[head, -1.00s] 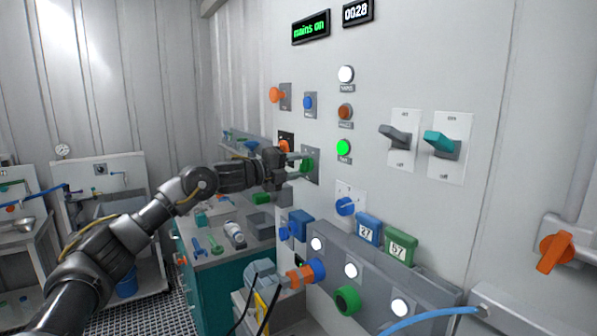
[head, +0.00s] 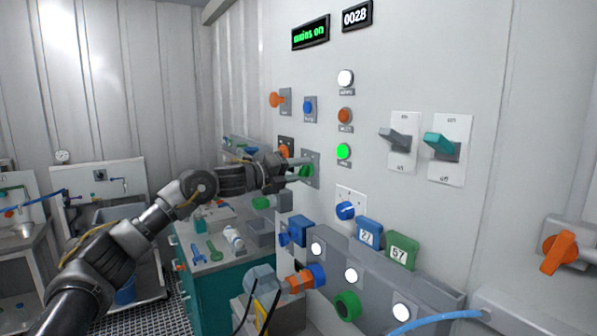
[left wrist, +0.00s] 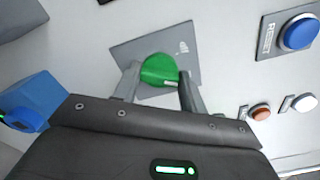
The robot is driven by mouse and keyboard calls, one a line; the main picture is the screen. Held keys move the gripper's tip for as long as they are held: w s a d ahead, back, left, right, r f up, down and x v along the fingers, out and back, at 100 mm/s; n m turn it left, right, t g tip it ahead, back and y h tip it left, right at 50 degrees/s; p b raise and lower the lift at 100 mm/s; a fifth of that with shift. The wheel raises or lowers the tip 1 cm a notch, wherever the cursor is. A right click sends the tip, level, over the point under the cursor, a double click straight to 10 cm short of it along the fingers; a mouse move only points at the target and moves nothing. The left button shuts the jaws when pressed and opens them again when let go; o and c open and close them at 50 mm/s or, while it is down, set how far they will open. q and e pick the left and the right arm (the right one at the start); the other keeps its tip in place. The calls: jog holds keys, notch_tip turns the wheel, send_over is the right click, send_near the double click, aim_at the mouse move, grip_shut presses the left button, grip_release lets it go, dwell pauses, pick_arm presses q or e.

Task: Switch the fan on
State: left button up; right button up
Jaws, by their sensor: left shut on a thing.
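My left gripper (head: 300,168) comes in from the left and is shut on the green knob (head: 306,171), its fingers on either side of it. In the left wrist view the green knob (left wrist: 160,71) sits between the two fingertips on a grey plate (left wrist: 182,47) with a small dark symbol, too small to read surely. The gripper's fingers partly hide the knob in the head view. My right gripper is not in view.
The green lamp (head: 343,151) and white lamp (head: 345,78) are lit. Grey (head: 396,138) and teal (head: 440,143) levers are to the right. The display (head: 310,34) reads "mains on".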

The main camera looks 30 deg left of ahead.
pick_arm(q)
jog(key=o, duration=1)
jog(key=shift+s, duration=0.1)
jog(key=shift+s+a+f, duration=0.1)
jog(key=shift+s+a, duration=0.1)
jog(key=shift+s, duration=0.05)
jog(key=shift+b+v, duration=2)
jog(key=shift+v, duration=3.05)
